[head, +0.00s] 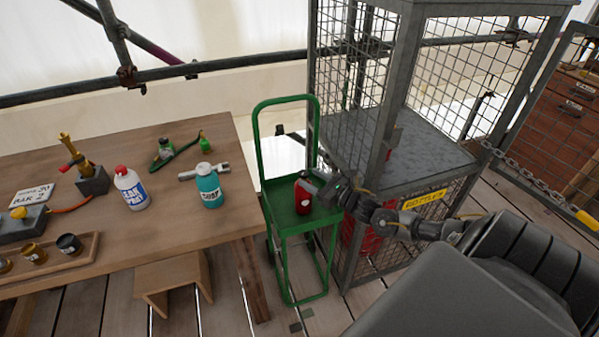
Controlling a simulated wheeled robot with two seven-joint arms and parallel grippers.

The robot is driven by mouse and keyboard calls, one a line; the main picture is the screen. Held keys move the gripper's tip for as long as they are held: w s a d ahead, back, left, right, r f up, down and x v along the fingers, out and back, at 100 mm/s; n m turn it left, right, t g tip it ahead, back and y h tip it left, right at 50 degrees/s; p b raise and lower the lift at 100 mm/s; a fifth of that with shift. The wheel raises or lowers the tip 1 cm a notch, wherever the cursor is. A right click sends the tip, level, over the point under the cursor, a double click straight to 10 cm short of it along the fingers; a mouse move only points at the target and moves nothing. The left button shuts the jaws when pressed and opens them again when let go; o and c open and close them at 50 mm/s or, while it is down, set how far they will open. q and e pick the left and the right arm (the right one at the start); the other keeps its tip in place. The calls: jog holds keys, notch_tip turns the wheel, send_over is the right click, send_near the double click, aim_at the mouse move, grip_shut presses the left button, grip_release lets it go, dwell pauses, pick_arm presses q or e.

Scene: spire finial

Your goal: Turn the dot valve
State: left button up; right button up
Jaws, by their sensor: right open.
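A small red cylinder (303,196) stands upright on the green trolley (284,222), right of the table. My right gripper (313,184) is open at the upper right side of this cylinder and covers part of its top. I cannot tell whether it touches the cylinder. No valve with a dot can be clearly made out; any valve on the cylinder's top is hidden or too small to see. My left gripper is not in view.
A wire cage (388,130) stands close behind my right arm, with another red cylinder (361,240) low inside. The wooden table (110,160) at left carries a teal bottle (209,189), a white-and-blue bottle (130,190) and a brass torch (76,157). A chain (540,183) hangs at right.

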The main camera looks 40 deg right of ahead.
aim_at(300, 172)
jog(key=x, duration=0.5)
jog(key=shift+w, duration=0.3)
jog(key=shift+c, duration=0.3)
jog(key=c, duration=0.9)
